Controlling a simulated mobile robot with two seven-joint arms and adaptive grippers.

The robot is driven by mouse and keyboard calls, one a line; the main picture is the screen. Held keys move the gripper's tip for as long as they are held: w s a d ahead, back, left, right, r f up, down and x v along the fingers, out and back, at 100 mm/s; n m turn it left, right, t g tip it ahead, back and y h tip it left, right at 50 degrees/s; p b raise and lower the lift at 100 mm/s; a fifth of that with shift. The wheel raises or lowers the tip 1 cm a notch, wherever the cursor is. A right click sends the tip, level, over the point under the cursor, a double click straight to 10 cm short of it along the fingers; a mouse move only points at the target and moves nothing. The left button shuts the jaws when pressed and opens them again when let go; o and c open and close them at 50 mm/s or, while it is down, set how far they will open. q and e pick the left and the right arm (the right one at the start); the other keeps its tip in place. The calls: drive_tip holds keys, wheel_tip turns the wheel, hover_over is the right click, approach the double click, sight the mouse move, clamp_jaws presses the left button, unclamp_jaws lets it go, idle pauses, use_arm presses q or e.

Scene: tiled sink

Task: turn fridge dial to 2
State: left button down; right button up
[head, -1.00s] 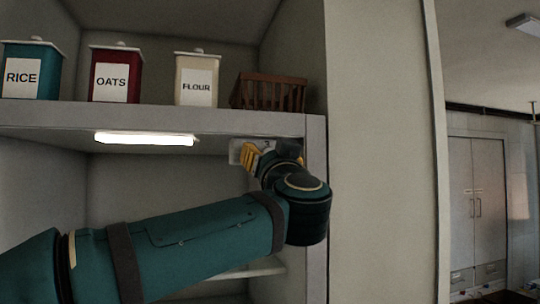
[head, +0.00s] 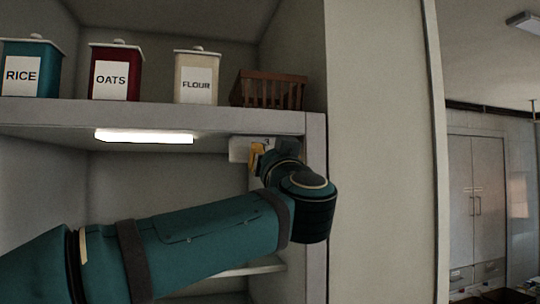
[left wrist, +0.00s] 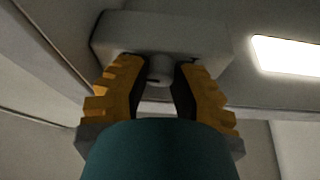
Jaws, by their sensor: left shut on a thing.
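The dial housing (head: 238,149) is a pale box under the shelf at the right inner wall of the compartment. In the left wrist view the housing (left wrist: 135,32) fills the top middle, and the small round grey dial (left wrist: 160,69) sticks out below it. My left gripper (head: 257,158) has yellow fingers and is at the housing. In the left wrist view my left gripper (left wrist: 160,85) has one finger on each side of the dial and is shut on it. The dial's setting cannot be read, and my arm hides part of the housing. My right gripper is not in view.
A lit lamp strip (head: 144,137) is under the shelf (head: 60,115), left of the housing. Above stand the rice (head: 48,69), oats (head: 132,73) and flour (head: 210,77) tins and a brown basket (head: 262,91). A wall panel (head: 375,150) stands close on the right.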

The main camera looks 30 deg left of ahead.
use_arm(q)
drive_tip(key=n+g+y, duration=0.1)
drive_tip(key=n, duration=0.2)
drive_tip(key=n+g, duration=0.1)
drive_tip(key=n, duration=0.1)
drive_tip(key=n+g+y, duration=0.1)
drive_tip(key=n, duration=0.2)
drive_tip(key=shift+n+g+y, duration=0.3)
drive_tip(key=shift+g, duration=0.1)
drive_tip(key=shift+r, duration=0.1)
drive_tip(key=c, duration=0.7)
unclamp_jaws()
drive_tip(key=shift+w, duration=0.1)
drive_tip(key=v, duration=1.2)
drive_tip(key=shift+w+d, duration=0.1)
drive_tip(key=shift+d, duration=0.05)
